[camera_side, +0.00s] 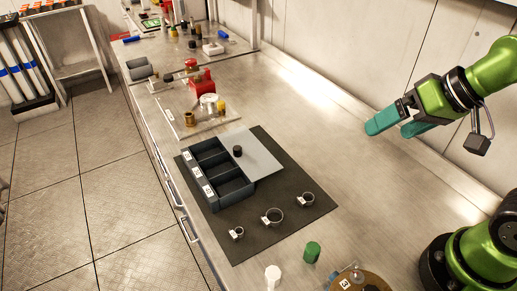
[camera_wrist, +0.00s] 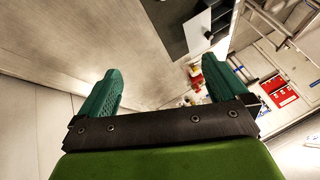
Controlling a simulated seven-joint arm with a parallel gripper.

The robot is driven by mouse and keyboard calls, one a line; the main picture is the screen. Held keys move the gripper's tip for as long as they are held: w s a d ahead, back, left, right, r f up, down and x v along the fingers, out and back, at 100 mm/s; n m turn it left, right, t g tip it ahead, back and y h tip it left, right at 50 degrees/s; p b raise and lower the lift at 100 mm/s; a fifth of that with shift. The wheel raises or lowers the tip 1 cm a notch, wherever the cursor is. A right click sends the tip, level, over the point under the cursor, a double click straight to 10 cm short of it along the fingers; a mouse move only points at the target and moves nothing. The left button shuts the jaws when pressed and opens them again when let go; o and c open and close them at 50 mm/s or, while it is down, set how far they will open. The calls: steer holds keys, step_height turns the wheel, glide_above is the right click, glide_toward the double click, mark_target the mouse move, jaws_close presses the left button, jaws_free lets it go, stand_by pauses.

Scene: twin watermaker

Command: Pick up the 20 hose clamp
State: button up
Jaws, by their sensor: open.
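Three hose clamps lie in a row on the dark mat (camera_side: 275,246) in the side view. They are a left clamp (camera_side: 237,233), a middle clamp (camera_side: 274,216) that looks largest, and a right clamp (camera_side: 308,199). Each has a small white tag whose number is too small to read, so I cannot tell which is the 20. My gripper (camera_side: 392,127) is open and empty, high above the bench at the right, well apart from the clamps. In the wrist view its teal fingers (camera_wrist: 164,85) are spread with nothing between them. No clamp can be made out there.
A dark bin (camera_side: 231,194) with three compartments and a grey plate (camera_side: 255,155) carrying a small black part (camera_side: 238,151) are on the mat. A green cap (camera_side: 312,251), a white cap (camera_side: 273,276) and a round wooden disc (camera_side: 366,283) stand near the front. The bench right of the mat is clear.

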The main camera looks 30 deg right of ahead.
steer(key=shift+s+d+r+m, duration=0.25)
steer(key=shift+d+r+m, duration=0.1)
steer(key=shift+d, duration=0.25)
steer(key=shift+c, duration=0.3)
steer(key=shift+d+r+t+h, duration=0.25)
steer(key=shift+r+t+h, duration=0.05)
steer(key=shift+t, duration=0.2)
steer(key=shift+c, duration=1.1)
steer(key=shift+d, duration=0.1)
steer(key=c, duration=0.6)
